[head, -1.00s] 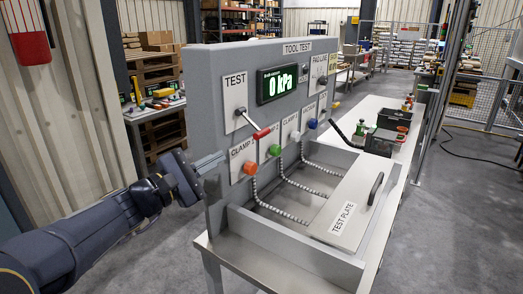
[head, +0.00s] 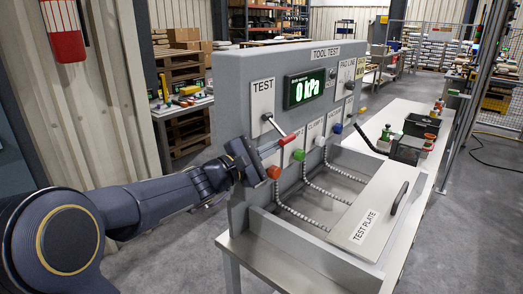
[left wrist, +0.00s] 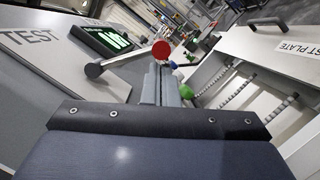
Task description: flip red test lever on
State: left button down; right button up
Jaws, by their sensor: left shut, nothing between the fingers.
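The TEST lever has a grey rod and a red handle (head: 287,140). In the head view it slants down to the right from its pivot below the TEST label (head: 263,87). In the left wrist view its round red end (left wrist: 161,50) shows just beyond my fingertips. My left gripper (head: 276,147) is shut and empty, its fingers close beside the handle's lower side; I cannot tell whether they touch it. The shut fingers also show in the left wrist view (left wrist: 160,78). The display (head: 304,88) reads 0 kPa. My right gripper is not in view.
An orange knob (head: 273,172) sits just under my left fingers, with green (head: 298,154), white and blue knobs further along the grey panel (head: 233,95). Coiled hoses run into the tray beside the test plate (head: 375,210). A black-handled lever (head: 368,140) stands further right.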

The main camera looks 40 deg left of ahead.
aim_at(283, 141)
pick_arm(q)
jog(key=shift+d, duration=0.1)
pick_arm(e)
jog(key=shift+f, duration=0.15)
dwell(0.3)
pick_arm(q)
jog(key=shift+d+r+n, duration=0.15)
jog(key=shift+n, duration=0.25)
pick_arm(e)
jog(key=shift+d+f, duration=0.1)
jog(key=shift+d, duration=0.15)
